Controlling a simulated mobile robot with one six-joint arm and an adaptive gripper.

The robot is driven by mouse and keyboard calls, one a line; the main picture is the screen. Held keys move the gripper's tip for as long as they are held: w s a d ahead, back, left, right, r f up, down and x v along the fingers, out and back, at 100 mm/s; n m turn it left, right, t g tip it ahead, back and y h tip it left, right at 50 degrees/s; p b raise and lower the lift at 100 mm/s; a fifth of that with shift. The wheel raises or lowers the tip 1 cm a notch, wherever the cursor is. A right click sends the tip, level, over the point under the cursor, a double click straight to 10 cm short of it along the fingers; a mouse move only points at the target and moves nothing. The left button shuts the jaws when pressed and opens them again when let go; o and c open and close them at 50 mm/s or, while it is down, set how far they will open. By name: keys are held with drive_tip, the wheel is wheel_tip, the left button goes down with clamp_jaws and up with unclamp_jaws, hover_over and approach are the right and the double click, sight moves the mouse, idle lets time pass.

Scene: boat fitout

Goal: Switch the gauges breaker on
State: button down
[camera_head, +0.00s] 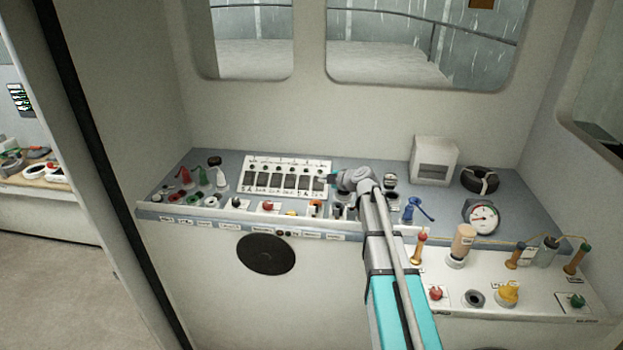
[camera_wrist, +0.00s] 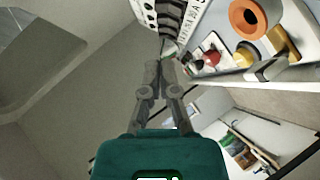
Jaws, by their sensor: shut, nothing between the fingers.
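The white breaker panel (camera_head: 286,167) lies on the grey-blue console, with a row of several dark rocker switches and small labels. The labels are too small to read, so I cannot tell which switch is the gauges breaker or how it is set. My gripper (camera_head: 331,179) is at the right end of the panel, close to the rightmost switch (camera_head: 318,184). I cannot tell whether it touches. In the wrist view, my gripper (camera_wrist: 155,68) is shut and empty, its fingertips pointing toward the dark switches (camera_wrist: 172,14) at the top.
Red, green and white small parts (camera_head: 203,177) stand left of the panel. A row of small controls (camera_head: 268,207) runs along the console's front edge. A white box (camera_head: 433,160), a black coil (camera_head: 479,180) and a round gauge (camera_head: 482,216) are to the right. The wall rises behind.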

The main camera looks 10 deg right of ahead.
drive_tip(key=b, duration=0.4)
approach(302, 177)
drive_tip(key=a, duration=0.1)
drive_tip(key=w+a, duration=0.1)
drive_tip(key=a, duration=0.1)
drive_tip(key=w+a+f, duration=0.1)
drive_tip(key=shift+a, duration=0.25)
drive_tip(key=shift+w+d+f+b, duration=0.25)
drive_tip(key=shift+w+f+b, duration=0.3)
drive_tip(key=shift+w+b, duration=0.2)
drive_tip(key=shift+w+d+f+b, duration=0.25)
drive_tip(key=shift+w+f+b, duration=0.15)
drive_tip(key=shift+w, duration=0.25)
drive_tip(key=shift+d, duration=0.15)
